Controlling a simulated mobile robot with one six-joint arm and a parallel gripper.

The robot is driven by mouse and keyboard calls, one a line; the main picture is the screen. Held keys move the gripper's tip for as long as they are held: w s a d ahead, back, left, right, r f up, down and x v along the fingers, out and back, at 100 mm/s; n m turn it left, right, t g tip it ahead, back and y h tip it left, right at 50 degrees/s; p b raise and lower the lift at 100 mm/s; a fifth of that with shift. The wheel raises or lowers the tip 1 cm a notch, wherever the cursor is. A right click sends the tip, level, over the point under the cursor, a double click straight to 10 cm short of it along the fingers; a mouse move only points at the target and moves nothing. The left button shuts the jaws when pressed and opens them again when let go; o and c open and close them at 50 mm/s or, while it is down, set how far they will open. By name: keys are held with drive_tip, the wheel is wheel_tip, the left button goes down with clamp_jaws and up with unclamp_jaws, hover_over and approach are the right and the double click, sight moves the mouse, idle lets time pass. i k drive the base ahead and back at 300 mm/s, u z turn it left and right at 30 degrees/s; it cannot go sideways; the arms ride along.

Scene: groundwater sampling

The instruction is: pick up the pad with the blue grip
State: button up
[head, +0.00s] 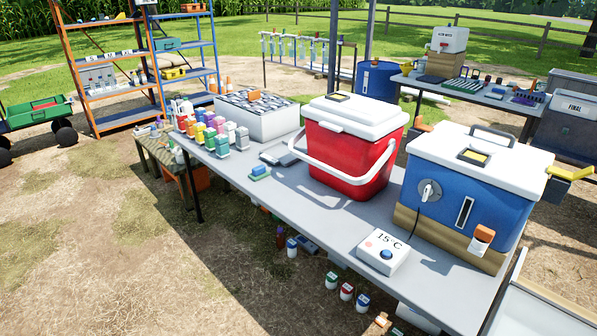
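A small pad with a blue grip (259,171) lies on the grey table (235,178), left of the red cooler. Its base looks green and pale, and it is too small to see in detail. It lies apart from the things around it, with a grey flat item (281,155) just behind it to the right. My gripper is not in view.
The red cooler (345,165) and a blue cooler (465,195) stand on the table's right half. A white box marked 15°C (384,254) has a blue knob. Several coloured bottles (212,133) stand at the left end. The table's front-left strip is clear.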

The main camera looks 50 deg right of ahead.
sight(259, 173)
drive_tip(key=z, duration=0.25)
drive_tip(key=i, duration=1.4)
drive_tip(key=u, duration=0.6)
drive_tip(key=i, duration=0.4)
drive_tip(key=k, duration=0.9)
drive_tip(key=u, duration=0.15)
